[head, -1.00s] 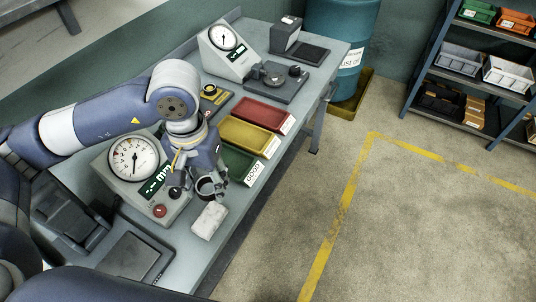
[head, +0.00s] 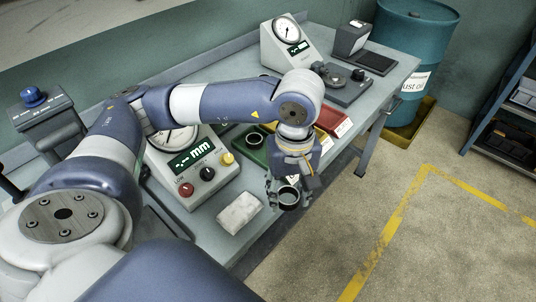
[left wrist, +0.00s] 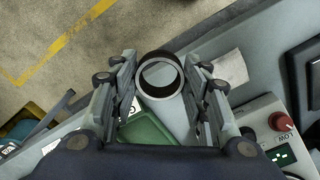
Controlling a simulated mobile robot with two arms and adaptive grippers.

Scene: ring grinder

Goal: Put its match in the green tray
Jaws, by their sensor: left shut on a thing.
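My left gripper (head: 287,190) is shut on a grey metal ring (head: 288,207). It holds the ring beyond the front edge of the bench, near the green tray. In the left wrist view the held ring (left wrist: 160,96) sits between the two fingers. The green tray (head: 242,156) is on the bench, partly hidden by my left wrist. Another dark ring (head: 254,147) lies inside it. Part of the green tray (left wrist: 146,129) also shows in the left wrist view. My right gripper is not in view.
A gauge box (head: 194,176) with a dial, display and knobs stands left of the green tray. A red tray (head: 322,122) and a partly hidden yellow tray sit beyond. The floor in front is clear.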

